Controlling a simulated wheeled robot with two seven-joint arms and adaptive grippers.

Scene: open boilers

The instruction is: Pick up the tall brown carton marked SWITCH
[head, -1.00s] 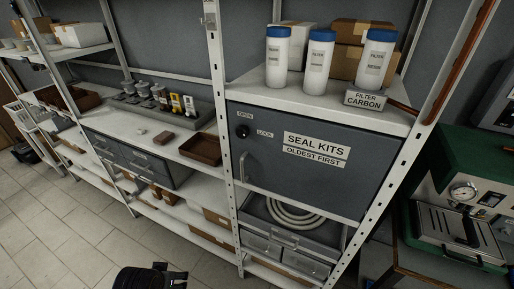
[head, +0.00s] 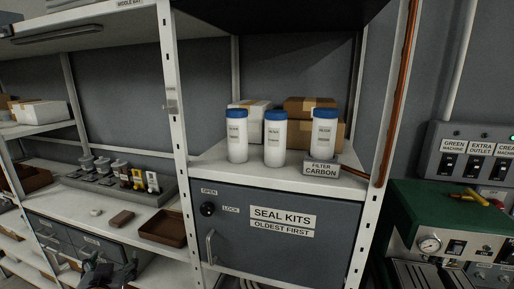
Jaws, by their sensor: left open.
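I see no carton with a readable SWITCH mark. Brown cartons (head: 310,104) with tape stand stacked behind the white bottles on the upper shelf, partly hidden by them; no SWITCH mark shows on them. My left gripper (head: 110,268) is at the bottom left edge of the head view, in front of the grey drawers and below the brown tray. It is open, dark and partly cut off by the frame, with nothing seen between its fingers. My right gripper is not in view.
A green machine (head: 420,215) stands at right.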

